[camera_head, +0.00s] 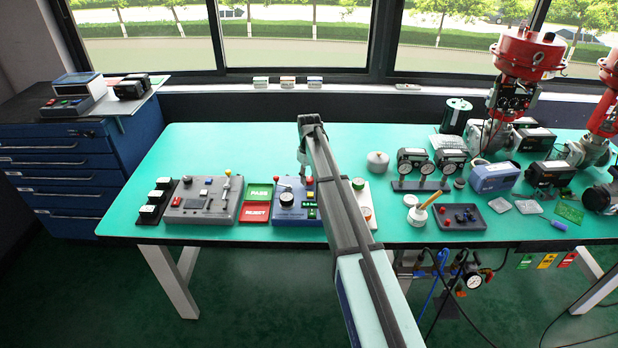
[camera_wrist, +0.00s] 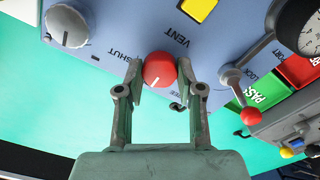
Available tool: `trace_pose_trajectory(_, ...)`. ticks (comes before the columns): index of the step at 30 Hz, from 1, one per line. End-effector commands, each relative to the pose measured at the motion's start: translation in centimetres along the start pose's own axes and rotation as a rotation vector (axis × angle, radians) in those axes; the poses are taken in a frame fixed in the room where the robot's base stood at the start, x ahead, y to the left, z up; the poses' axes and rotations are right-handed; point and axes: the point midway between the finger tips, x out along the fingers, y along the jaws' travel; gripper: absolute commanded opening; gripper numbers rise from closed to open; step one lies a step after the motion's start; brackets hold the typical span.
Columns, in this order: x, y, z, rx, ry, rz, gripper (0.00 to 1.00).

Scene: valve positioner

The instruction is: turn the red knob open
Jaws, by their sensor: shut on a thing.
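The red knob (camera_wrist: 159,69) is on a blue-grey panel (camera_wrist: 130,30) in the wrist view. Its white line points down and slightly left in that picture, toward my palm. The word SHUT is up-left of it and VENT up-right. My gripper (camera_wrist: 160,75) has one finger on each side of the knob and is shut on it. Part of the panel's lettering beside the right finger is covered. In the head view my gripper (camera_head: 303,165) is over the back of the blue panel (camera_head: 290,213), and my arm hides part of that panel.
A silver dial (camera_wrist: 67,26), a yellow square (camera_wrist: 198,8) and a lever with a red ball end (camera_wrist: 250,115) are near the knob. Green PASS and red REJECT trays (camera_head: 257,202) lie left of the panel. Gauges (camera_head: 415,163) stand right. The back-left table is clear.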

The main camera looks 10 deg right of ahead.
Motion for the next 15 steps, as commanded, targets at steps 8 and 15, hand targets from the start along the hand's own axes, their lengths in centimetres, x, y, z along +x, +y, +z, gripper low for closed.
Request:
trace_pose_trajectory(8, 0.08, -0.03, 0.07, -0.003, -0.002, -0.001, 0.02)
trace_pose_trajectory(15, 0.05, -0.02, 0.04, -0.002, -0.001, -0.001, 0.62)
